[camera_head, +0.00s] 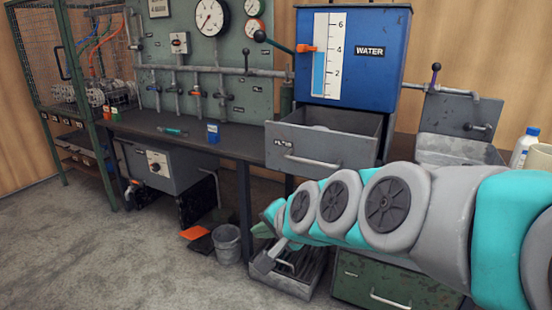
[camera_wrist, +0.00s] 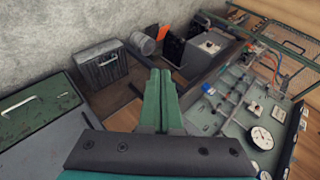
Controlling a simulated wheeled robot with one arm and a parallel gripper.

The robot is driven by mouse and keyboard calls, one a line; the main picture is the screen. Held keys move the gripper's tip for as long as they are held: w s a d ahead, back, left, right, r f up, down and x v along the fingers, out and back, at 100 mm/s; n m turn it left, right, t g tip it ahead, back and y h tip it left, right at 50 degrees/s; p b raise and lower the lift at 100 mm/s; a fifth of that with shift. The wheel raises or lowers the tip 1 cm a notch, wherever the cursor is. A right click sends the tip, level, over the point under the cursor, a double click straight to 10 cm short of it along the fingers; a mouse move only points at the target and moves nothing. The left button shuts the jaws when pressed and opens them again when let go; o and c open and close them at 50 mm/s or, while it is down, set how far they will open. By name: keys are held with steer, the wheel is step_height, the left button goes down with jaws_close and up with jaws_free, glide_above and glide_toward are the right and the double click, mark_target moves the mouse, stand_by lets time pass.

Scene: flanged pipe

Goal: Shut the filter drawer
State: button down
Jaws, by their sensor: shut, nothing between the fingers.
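The filter drawer (camera_head: 312,154) is a grey metal drawer under the blue water tank. It is pulled open, and its front panel with a bar handle stands out towards me. A pale shape inside is mostly hidden by the front. Its label is hard to read. My gripper (camera_head: 264,226) is below the drawer front, near its left end; how far apart they are in depth I cannot tell. In the wrist view, the two green fingers of my gripper (camera_wrist: 160,75) lie together with nothing between them. I cannot make out the drawer in that view.
The blue tank (camera_head: 385,50) has a lever and a level scale. A dark workbench (camera_head: 235,142) with a pipe panel runs left. A bucket (camera_head: 227,243) and a ridged metal crate (camera_wrist: 100,63) stand on the floor. A green drawer cabinet (camera_wrist: 40,115) stands beside the crate.

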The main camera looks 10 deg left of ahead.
steer(key=w+a+r+m+t+y+b, duration=0.25)
steer(key=w+a+r+m+t, duration=0.55)
steer(key=w+a+r+m, duration=0.4)
steer(key=m+t+h+b, duration=0.2)
steer(key=m+h+b, duration=0.2)
steer(key=m+h, duration=1.55)
glide_toward(277, 149)
steer(key=w+d+m+y, duration=0.1)
steer(key=w+d+r+m+y, duration=0.1)
steer(key=w, duration=0.1)
steer(key=w+d+r+m+y, duration=0.1)
steer(key=w+d+y, duration=0.1)
steer(key=shift+w+p, duration=0.25)
steer(key=shift+p, duration=0.1)
